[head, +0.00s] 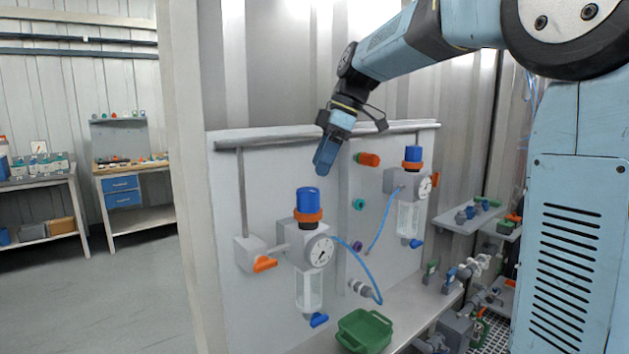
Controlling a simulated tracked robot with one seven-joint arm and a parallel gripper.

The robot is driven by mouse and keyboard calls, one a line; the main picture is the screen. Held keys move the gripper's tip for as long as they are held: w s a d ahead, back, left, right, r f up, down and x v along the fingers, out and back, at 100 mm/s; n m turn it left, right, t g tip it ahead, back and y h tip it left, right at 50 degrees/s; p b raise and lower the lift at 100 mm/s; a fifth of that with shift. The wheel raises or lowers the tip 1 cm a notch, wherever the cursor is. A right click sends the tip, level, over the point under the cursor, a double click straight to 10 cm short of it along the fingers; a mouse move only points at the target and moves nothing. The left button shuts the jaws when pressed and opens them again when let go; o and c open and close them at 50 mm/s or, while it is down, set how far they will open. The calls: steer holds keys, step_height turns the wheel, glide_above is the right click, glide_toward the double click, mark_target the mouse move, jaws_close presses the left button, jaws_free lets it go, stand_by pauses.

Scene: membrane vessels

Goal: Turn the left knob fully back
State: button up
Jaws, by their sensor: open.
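The left knob (308,201) is a blue ribbed cap above an orange ring, on top of the left grey regulator unit with a round gauge (319,251). A clear bowl (309,291) hangs below that unit. My gripper (324,168) points downward above and slightly right of the left knob in the head view. It looks apart from the knob, with nothing seen in it. Its fingers overlap in this view, so the gap between them is hidden. A second blue knob (413,154) with an orange ring tops the right regulator unit.
An orange lever valve (264,264) sits left of the left unit. A blue hose (361,262) runs from its right side. A green tray (364,331) stands on the ledge below.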

steer(key=v, duration=0.6)
steer(key=shift+d+f, duration=0.1)
steer(key=s+d+f+m+t+h, duration=0.2)
steer(key=s+d+f+m, duration=0.4)
steer(key=s+f+m, duration=0.3)
steer(key=s+d+f+m+t+h, duration=0.2)
steer(key=s+d+f+m, duration=0.5)
steer(key=s, duration=0.9)
step_height(320, 180, down, 3)
steer(key=shift+s+r+m+t, duration=0.15)
steer(key=shift+r+m+t, duration=0.05)
steer(key=shift+m+t, duration=0.65)
steer(key=shift+c, duration=0.4)
